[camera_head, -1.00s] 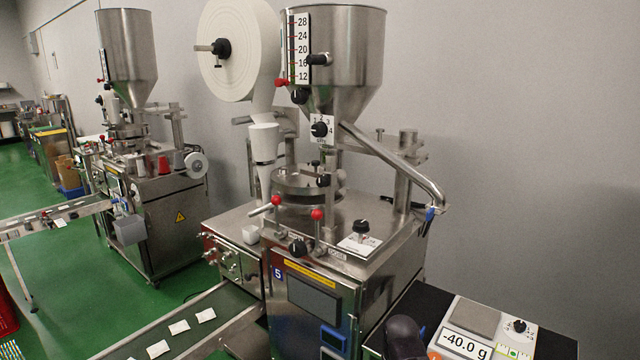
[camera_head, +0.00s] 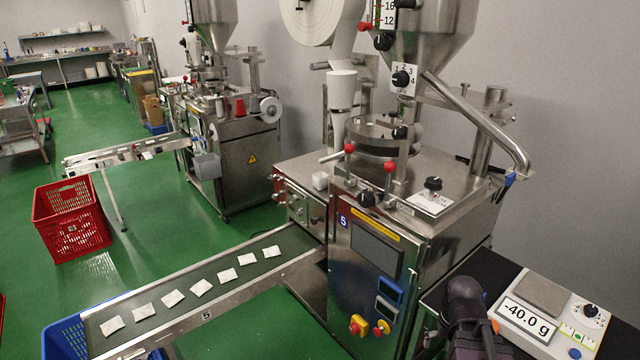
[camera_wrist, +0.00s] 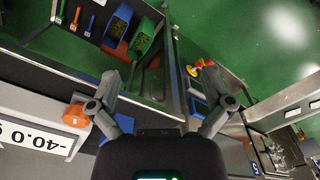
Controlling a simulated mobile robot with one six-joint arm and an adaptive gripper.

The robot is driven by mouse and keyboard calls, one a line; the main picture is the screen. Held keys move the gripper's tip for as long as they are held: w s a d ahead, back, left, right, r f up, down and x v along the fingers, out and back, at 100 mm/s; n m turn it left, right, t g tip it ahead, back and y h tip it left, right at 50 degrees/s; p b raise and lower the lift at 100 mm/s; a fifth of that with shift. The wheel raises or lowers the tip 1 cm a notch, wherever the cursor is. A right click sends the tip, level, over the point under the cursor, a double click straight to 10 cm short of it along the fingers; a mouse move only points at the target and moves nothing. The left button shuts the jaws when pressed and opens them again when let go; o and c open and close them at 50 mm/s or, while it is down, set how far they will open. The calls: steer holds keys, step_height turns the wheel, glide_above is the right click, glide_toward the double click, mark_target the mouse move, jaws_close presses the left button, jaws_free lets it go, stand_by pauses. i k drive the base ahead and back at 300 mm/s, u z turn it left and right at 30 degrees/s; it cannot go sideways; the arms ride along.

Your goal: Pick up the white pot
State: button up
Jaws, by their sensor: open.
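A small white pot-like item (camera_head: 320,181) sits on the left part of the steel top of the packing machine numbered 5 in the head view. It is too small there to make out its details. My gripper (camera_wrist: 160,88) is open and empty in the wrist view, its two fingers spread apart. It points past the machine's front side, with no white pot in the wrist view. My dark arm (camera_head: 468,312) shows at the bottom of the head view, right of the machine's front panel and well apart from the white item.
A scale (camera_head: 540,315) reading -40.0 g stands on the black bench at right. A conveyor (camera_head: 190,318) carries several white teabags. A red crate (camera_head: 70,222) stands on the green floor. Blue (camera_wrist: 116,25) and green (camera_wrist: 143,38) bins lie ahead in the wrist view.

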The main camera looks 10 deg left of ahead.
mark_target(319, 182)
steer(key=u, duration=0.9)
steer(key=i, duration=1.35)
steer(key=z, duration=0.3)
